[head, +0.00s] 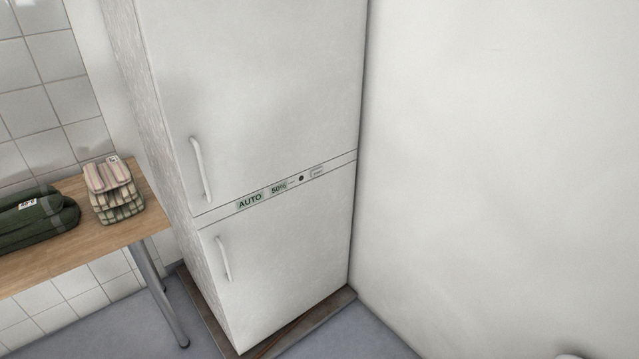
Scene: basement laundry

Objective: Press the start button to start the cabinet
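The cabinet (270,80) is a tall white unit in the middle of the head view, with an upper and a lower door, both shut. A narrow control strip runs between the doors. On it are a green display reading AUTO (250,201), a second display reading 50% (279,188), a small dark round knob or button (301,178) and a small outlined rectangular button (317,173) at the right. The lettering on this button is too small to read surely. Neither of my grippers shows in this view.
A wooden table (60,262) with metal legs stands left of the cabinet. It bears dark green folded fabric (40,222) and a striped folded stack (113,190). A bare white wall (500,150) is close on the right. A little grey floor (375,335) shows in front.

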